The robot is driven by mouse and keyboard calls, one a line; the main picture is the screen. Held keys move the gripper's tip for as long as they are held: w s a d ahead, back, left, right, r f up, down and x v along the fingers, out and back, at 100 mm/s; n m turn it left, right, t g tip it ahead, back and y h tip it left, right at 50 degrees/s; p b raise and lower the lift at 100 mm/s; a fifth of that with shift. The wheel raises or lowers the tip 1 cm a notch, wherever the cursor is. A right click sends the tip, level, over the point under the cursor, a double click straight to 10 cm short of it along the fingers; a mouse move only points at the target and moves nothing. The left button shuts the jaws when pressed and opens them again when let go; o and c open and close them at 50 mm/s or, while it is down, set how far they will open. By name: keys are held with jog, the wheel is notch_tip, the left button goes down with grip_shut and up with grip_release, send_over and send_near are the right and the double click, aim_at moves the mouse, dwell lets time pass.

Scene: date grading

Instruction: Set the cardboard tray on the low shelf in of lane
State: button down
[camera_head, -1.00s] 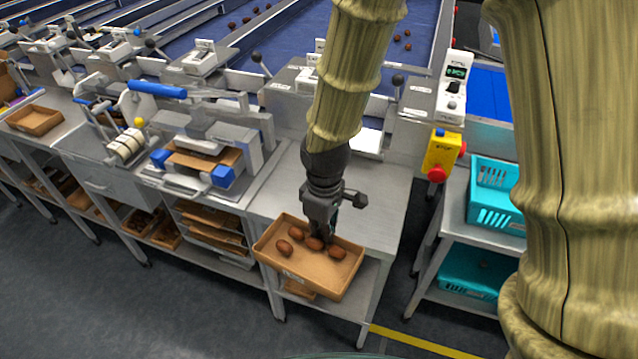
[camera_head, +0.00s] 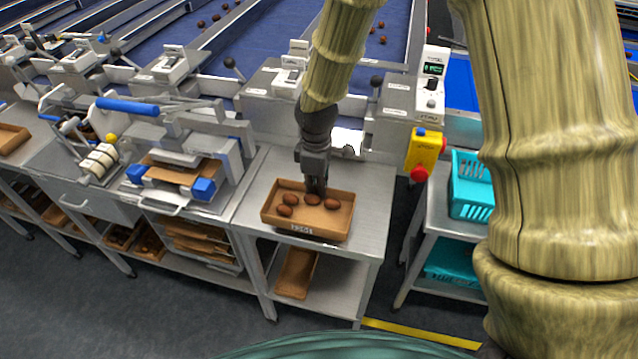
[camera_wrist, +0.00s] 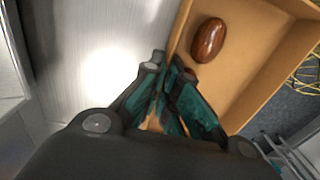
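The cardboard tray (camera_head: 336,232) is a shallow brown box with several dark dates (camera_head: 312,199) in it. In the head view it is over the steel bench top, near the front edge; I cannot tell whether it rests on it. My gripper (camera_head: 316,189) points down at the tray's back wall. In the wrist view, my gripper's teal-padded fingers (camera_wrist: 168,84) are close together around the wall of the tray (camera_wrist: 258,92), one on each side.
A press with blue handles (camera_head: 180,165) stands on the bench to the left. A yellow box with a red button (camera_head: 422,152) and a cart with teal crates (camera_head: 468,190) are at the right. The low shelf's right part is clear.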

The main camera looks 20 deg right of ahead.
jog(key=shift+w+d+f+p, duration=0.15)
jog(key=shift+w+d, duration=0.25)
jog(key=shift+w, duration=0.25)
jog(key=shift+w+d+f+p, duration=0.15)
jog(key=shift+w+d, duration=0.25)
jog(key=shift+w, duration=0.25)
jog(key=shift+f+p, duration=0.65)
jog(key=shift+f, duration=0.95)
jog(key=shift+f, duration=0.1)
jog(key=c, duration=1.6)
grip_release()
jog(key=shift+c, duration=0.2)
